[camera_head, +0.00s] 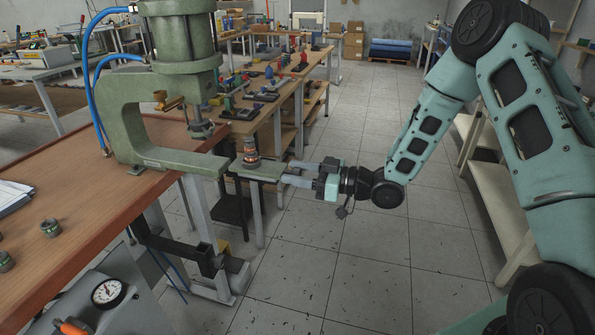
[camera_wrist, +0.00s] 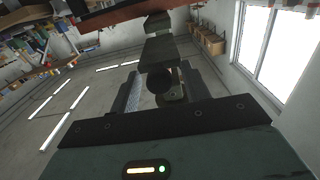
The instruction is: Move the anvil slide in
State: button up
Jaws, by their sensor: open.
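The green press (camera_head: 135,120) stands on the wooden bench with its C-shaped frame. Its anvil slide (camera_head: 262,171) sticks out to the right past the frame and the bench edge. A brown and grey cylindrical part (camera_head: 250,152) stands upright on the slide, below and right of the ram. My gripper (camera_head: 288,174) is open at the slide's outer end. In the wrist view, the slide (camera_wrist: 158,53) runs straight ahead, and a dark round knob (camera_wrist: 160,80) sits between my open fingers (camera_wrist: 163,88). I cannot tell whether the fingers touch it.
The wooden bench (camera_head: 70,225) bears several small green-grey fittings (camera_head: 51,228) at left. A pressure gauge (camera_head: 107,292) is at the lower left. Blue hoses (camera_head: 97,75) run to the press. Another bench with tools (camera_head: 270,105) stands behind.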

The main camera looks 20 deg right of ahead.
aim_at(246, 163)
grip_shut()
jog(key=b+x, duration=0.3)
jog(key=x, duration=0.9)
jog(key=shift+f, duration=0.15)
jog(key=shift+w+a, duration=0.25)
jog(key=shift+a, duration=0.15)
